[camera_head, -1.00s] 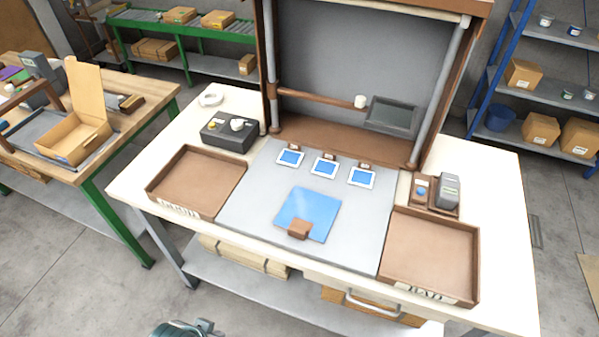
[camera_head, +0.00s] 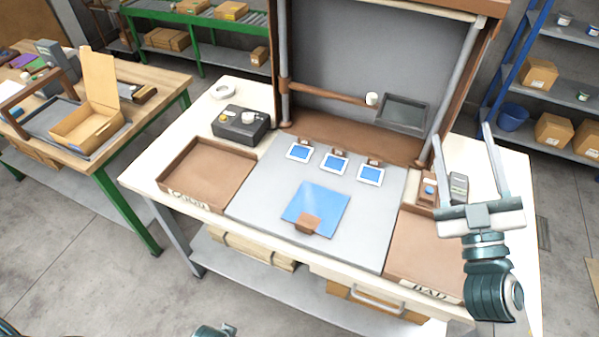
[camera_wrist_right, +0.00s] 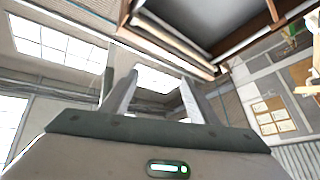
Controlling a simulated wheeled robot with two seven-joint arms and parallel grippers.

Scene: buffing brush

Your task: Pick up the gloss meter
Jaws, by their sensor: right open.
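A grey handheld device with a small dark screen, which looks like the gloss meter (camera_head: 458,187), stands upright at the right of the bench, behind the right tray. A brown holder with a blue round part (camera_head: 429,188) is beside it on the left. My right gripper (camera_head: 463,131) is open and empty, its two fingers apart and pointing up in the head view. Its palm overlaps the area just in front of the device and hides part of its base. The right wrist view shows the open fingers (camera_wrist_right: 160,76) against windows and ceiling, with no device between them. My left gripper is not in view.
A brown tray (camera_head: 415,258) lies below the gripper, and another tray (camera_head: 207,172) is at the left. A blue cloth or sheet with a brown block (camera_head: 316,208) and several small framed blue panels lie on the grey mat. A frame post (camera_head: 437,110) stands left of the gripper.

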